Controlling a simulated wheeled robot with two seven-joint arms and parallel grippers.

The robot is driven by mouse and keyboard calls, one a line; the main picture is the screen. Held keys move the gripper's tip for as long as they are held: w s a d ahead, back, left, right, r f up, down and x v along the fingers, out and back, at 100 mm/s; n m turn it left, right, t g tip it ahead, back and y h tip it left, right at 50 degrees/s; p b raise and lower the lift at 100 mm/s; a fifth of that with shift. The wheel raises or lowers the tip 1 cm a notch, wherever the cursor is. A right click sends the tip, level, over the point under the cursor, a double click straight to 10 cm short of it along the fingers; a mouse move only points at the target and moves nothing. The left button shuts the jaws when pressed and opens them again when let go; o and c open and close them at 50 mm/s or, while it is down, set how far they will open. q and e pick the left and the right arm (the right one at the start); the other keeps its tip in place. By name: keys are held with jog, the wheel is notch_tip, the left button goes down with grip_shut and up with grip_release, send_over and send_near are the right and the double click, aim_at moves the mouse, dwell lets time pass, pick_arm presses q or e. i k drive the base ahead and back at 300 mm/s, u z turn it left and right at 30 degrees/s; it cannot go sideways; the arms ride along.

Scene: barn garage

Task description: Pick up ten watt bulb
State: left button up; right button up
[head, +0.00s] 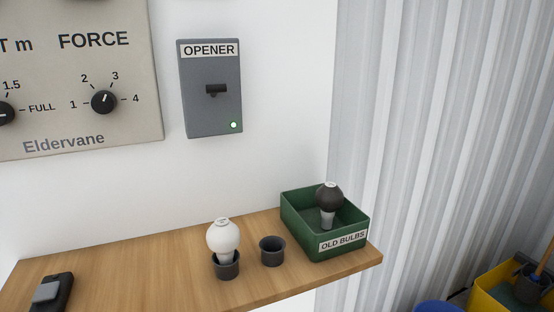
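A white bulb (223,238) stands upright in a dark round cup (227,268) on the wooden shelf. Its wattage cannot be read from here. A dark, blackened bulb (329,196) stands in the green box labelled OLD BULBS (299,226) at the shelf's right end. Neither of my grippers shows in the head view.
An empty dark cup (272,251) stands between the white bulb and the green box. A dark handheld device (50,293) lies at the shelf's left. The OPENER switch box (211,119) and Eldervane panel (120,70) are on the wall. The middle-left of the shelf (140,270) is clear.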

aim_at(223, 237)
jog(key=k, duration=0.5)
jog(key=z, duration=1.75)
jog(key=i, duration=1.15)
jog(key=u, duration=1.95)
